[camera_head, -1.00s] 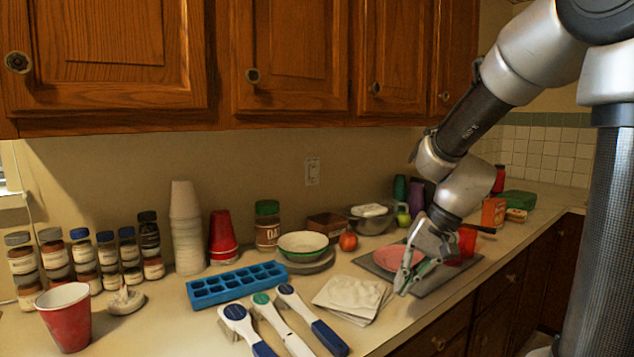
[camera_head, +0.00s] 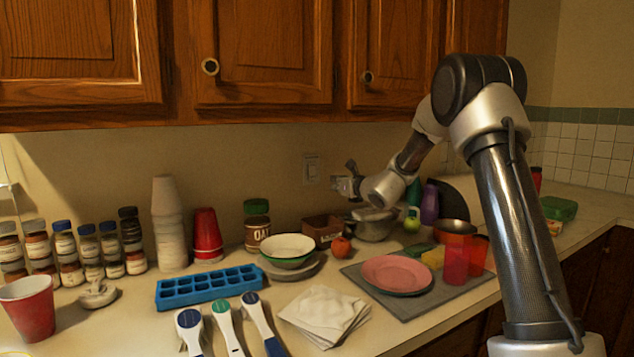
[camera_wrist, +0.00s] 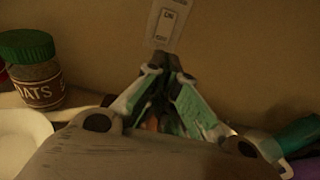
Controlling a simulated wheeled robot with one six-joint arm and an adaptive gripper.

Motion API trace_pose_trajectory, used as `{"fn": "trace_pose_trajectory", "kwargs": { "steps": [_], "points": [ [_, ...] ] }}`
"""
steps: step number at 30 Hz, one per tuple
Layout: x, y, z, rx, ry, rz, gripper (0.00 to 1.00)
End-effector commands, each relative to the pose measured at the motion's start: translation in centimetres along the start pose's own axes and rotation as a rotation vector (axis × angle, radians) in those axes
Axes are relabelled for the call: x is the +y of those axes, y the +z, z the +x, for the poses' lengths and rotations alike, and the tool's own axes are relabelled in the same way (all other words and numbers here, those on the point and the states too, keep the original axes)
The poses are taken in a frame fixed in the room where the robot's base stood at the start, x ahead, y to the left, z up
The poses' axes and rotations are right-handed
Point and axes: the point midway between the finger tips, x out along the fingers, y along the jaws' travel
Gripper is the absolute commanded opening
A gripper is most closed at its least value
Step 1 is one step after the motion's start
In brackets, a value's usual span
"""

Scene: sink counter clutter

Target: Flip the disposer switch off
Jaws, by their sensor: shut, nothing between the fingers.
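The disposer switch (camera_head: 311,168) is a pale plate on the back wall, above the brown box. In the wrist view the switch plate (camera_wrist: 167,22) shows at the top centre, with "ON" lettering and smaller, unclear marks below. Its top is cut off, and I cannot tell which way the switch is set. My gripper (camera_head: 343,182) is close to the wall, just right of and slightly below the plate in the head view. In the wrist view my gripper (camera_wrist: 163,62) is shut and empty, its fingertips just below the plate. I cannot tell whether they touch it.
Below stand an oats jar (camera_head: 257,226), a brown box (camera_head: 322,230), a metal pot (camera_head: 375,228) and a tomato (camera_head: 341,247). A pink plate (camera_head: 397,272) lies on a grey mat (camera_head: 425,303). The wall around the switch is clear.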

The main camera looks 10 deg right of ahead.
Motion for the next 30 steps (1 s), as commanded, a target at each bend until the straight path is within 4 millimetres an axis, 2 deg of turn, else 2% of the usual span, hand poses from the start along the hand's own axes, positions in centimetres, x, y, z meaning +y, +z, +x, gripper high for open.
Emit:
{"fn": "trace_pose_trajectory", "kwargs": {
  "steps": [14,20,30],
  "points": [
    [0.1,-0.1,0.5,0.003,0.003,0.014,0.00],
    [0.1,-0.2,3.5,0.003,0.004,0.012,0.00],
    [0.2,-0.2,10.7,0.002,0.005,0.011,0.00]
  ]
}}
